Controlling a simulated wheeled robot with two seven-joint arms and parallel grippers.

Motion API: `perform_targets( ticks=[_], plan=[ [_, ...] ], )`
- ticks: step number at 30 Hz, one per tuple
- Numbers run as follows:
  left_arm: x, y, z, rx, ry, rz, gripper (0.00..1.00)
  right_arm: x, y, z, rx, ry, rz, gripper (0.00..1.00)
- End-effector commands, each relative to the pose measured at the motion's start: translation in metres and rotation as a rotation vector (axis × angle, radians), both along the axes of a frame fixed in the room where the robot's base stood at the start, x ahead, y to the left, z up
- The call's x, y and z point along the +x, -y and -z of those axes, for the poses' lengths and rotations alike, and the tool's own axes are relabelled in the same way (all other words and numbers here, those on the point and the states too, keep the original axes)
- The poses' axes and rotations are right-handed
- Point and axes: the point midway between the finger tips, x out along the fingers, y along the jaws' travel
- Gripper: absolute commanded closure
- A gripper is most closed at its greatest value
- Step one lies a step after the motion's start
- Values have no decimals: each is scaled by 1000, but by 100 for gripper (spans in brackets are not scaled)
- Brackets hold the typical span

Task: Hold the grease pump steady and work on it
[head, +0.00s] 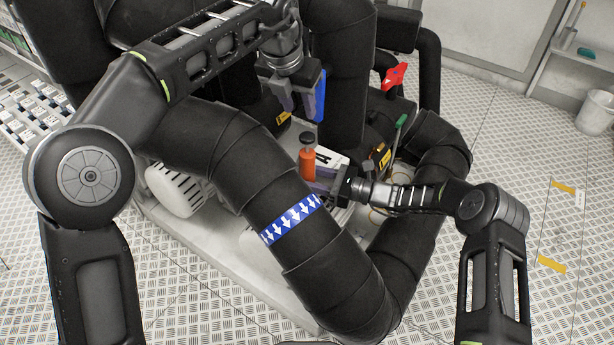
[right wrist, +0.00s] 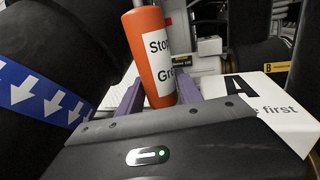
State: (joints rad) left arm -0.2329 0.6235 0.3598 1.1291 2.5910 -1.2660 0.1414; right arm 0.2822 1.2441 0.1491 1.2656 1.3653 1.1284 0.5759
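The grease pump (head: 307,165) is an orange cylinder with a black top. It stands upright in the middle of the head view, among black lagged pipes. My right gripper (head: 322,182) reaches in from the right, low at the pump. In the right wrist view, the pump's orange body (right wrist: 157,70) with a white label sits between the two purple fingers, which look closed against its sides. My left gripper (head: 299,112) points down above the pump, fingers apart and empty, clear of the black top.
A thick black pipe with a blue arrow band (head: 291,220) curves in front of the pump. A white card (right wrist: 265,110) marked "A" lies beside it. A red valve handle (head: 395,76) and a green-handled item (head: 400,121) are behind right. Open floor (head: 565,215) lies at right.

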Motion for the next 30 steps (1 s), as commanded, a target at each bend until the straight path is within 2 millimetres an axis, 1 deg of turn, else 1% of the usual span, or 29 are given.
perform_targets(
  ticks=[1,2,12,15,30],
  plan=[
    [0,0,0,0,0,0,64,0,0,0,0,0,0,63],
    [0,0,0,0,0,0,64,0,0,0,0,0,0,65],
    [0,0,0,0,0,0,64,0,0,0,0,0,0,93],
    [0,0,0,0,0,0,64,0,0,0,0,0,0,100],
    [0,0,0,0,0,0,64,0,0,0,0,0,0,100]
  ],
)
